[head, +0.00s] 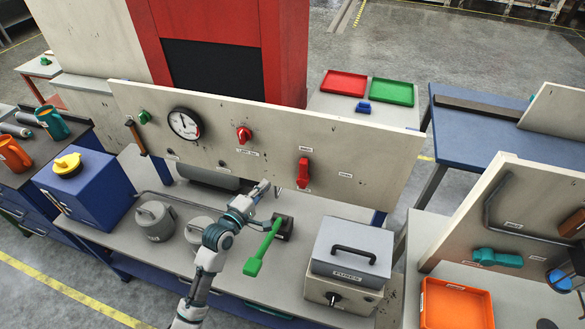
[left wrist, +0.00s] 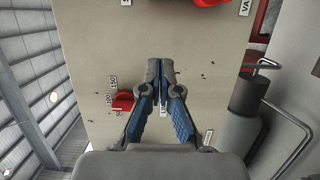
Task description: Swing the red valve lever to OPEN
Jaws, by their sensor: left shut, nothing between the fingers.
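The red valve lever (head: 303,172) is on the pale upright panel, right of its middle. It stands about vertical, with one small label above it and another to its right; I cannot read them in the head view. A red part at the top edge of the left wrist view (left wrist: 212,2), cut off and beside a label starting "VA", looks like the lever. My left gripper (head: 277,188) is in front of the panel, left of the lever and apart from it. Its fingertips meet in the left wrist view (left wrist: 160,68), with nothing between them. My right gripper is out of view.
The panel (head: 375,150) also carries a gauge (head: 184,124) and a red knob (head: 243,135). Below my left gripper, a green handle (head: 262,248) rises from a dark block. A grey box (head: 352,245) with a black handle stands right of it. Grey pots (head: 155,221) stand left.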

